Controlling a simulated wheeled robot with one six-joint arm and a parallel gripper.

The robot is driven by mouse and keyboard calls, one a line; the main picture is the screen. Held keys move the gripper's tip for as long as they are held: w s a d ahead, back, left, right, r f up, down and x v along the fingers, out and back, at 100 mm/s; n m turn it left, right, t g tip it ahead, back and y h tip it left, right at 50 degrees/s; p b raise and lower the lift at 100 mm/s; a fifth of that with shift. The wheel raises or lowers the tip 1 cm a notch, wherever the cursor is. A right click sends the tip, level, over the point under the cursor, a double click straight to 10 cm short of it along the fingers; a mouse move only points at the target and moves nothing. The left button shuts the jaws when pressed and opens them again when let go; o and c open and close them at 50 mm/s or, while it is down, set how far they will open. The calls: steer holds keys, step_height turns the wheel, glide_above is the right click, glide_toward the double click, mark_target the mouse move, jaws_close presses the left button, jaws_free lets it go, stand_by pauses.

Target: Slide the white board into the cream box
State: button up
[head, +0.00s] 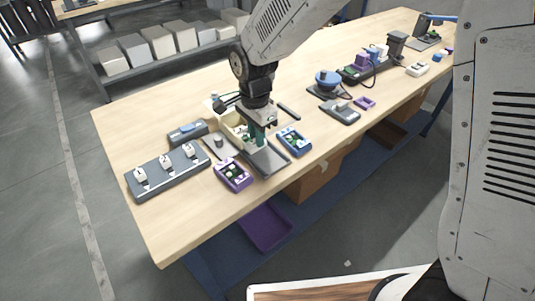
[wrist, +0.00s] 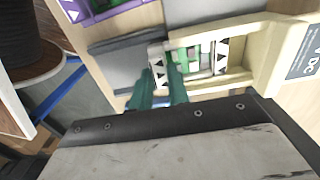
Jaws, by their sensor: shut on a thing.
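The cream box (head: 229,122) stands on the table by my gripper; in the wrist view its pale wall (wrist: 263,33) carries a dark label. The white board (wrist: 207,58), with black triangles and green parts, lies partly within the box's outline. My gripper (head: 260,137) has green fingers, also in the wrist view (wrist: 160,92). It is shut on the board's near end, at the box's open side. The fingers hide part of that end, and how deep the board sits cannot be told.
A purple tray (head: 233,187) and a blue tray (head: 305,149) flank the grey plate (head: 268,161) below my gripper. A grey fixture (head: 166,180) with several white parts is at left. Other devices stand farther right. The table's front edge is clear.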

steer(key=shift+w+a, duration=0.8)
steer(key=shift+w, duration=0.35)
steer(key=o, duration=0.7)
steer(key=shift+o, duration=0.2)
step_height(320, 180, up, 6)
stand_by(0.5)
